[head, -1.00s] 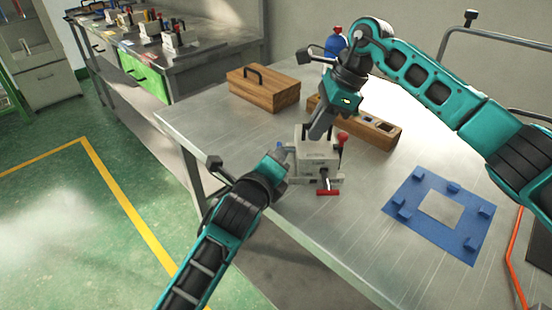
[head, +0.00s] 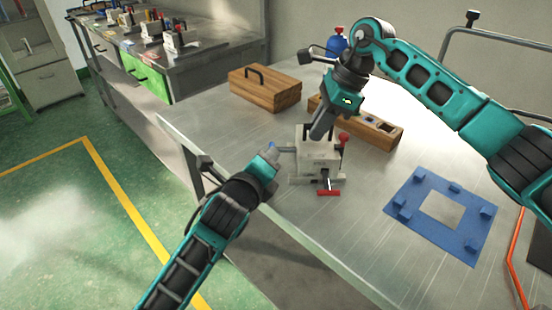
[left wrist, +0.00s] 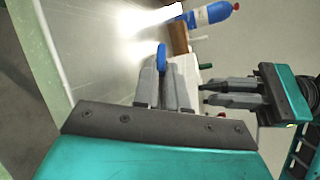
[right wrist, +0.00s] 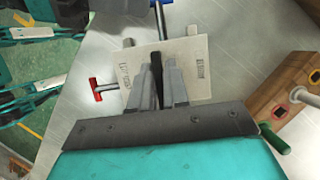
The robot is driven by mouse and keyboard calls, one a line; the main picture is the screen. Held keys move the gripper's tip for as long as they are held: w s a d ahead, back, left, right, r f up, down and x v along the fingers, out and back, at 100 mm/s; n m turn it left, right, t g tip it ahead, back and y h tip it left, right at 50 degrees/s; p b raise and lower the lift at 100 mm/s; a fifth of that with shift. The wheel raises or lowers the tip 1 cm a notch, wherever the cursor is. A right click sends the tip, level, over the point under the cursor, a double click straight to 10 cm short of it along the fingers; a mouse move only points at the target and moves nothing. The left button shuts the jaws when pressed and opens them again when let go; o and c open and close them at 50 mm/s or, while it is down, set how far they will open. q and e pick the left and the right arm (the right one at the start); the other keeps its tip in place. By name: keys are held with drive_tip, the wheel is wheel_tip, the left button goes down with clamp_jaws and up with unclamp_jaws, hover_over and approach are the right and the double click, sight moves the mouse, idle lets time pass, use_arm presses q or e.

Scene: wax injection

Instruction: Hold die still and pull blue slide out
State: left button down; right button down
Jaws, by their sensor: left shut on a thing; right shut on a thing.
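The die (head: 317,161) is a pale block standing upright on the metal table. My right gripper (head: 318,134) comes down on it from above and is shut on its black top handle (right wrist: 156,75). My left gripper (head: 271,153) is left of the die, shut on the blue end of the slide (left wrist: 161,57). A grey rod (head: 286,149) reaches from the blue end towards the die's left side. Whether the rod's inner end is still inside the die cannot be told. A red T-handle (head: 328,193) is at the die's front.
A blue frame-like mat (head: 405,213) lies to the right. A wooden block with openings (head: 378,132) and a wooden box with a handle (head: 262,88) stand behind. A blue bottle (head: 336,44) is at the back. The table's left edge runs beneath my left arm.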

use_arm(q)
drive_tip(key=shift+a, duration=0.4)
use_arm(e)
drive_tip(key=shift+d, duration=0.15)
use_arm(q)
drive_tip(key=c, duration=1.1)
unclamp_jaws()
drive_tip(key=shift+c, duration=0.2)
drive_tip(key=v, duration=1.2)
use_arm(e)
drive_tip(key=c, duration=1)
unclamp_jaws()
drive_tip(key=shift+c, duration=0.2)
